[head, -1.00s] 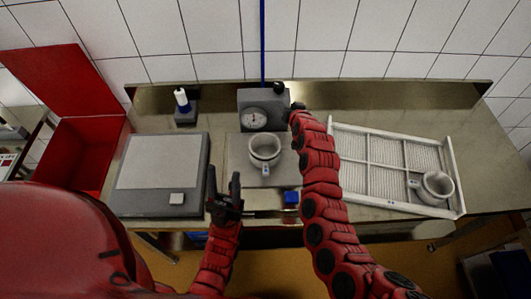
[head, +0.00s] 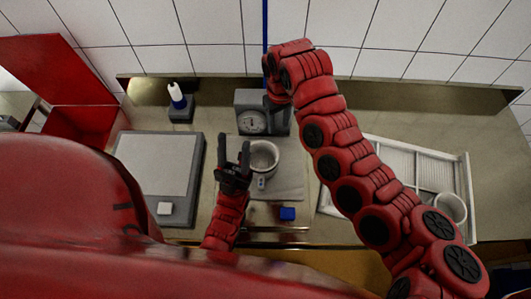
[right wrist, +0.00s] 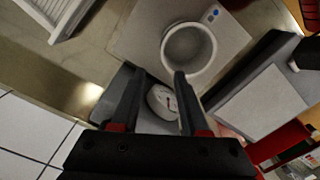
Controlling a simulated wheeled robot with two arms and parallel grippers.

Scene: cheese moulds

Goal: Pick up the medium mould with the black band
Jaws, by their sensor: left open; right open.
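A second pale mould (head: 452,207) sits in the white tray at right. I cannot make out a black band on either. My left gripper (head: 233,150) is open and empty, just left of the first mould in the head view.
The dial scale (head: 252,121) stands behind the plate (head: 290,183). A blue block (head: 287,214) is at the front. The white tray (head: 466,190) is partly hidden by my right arm.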

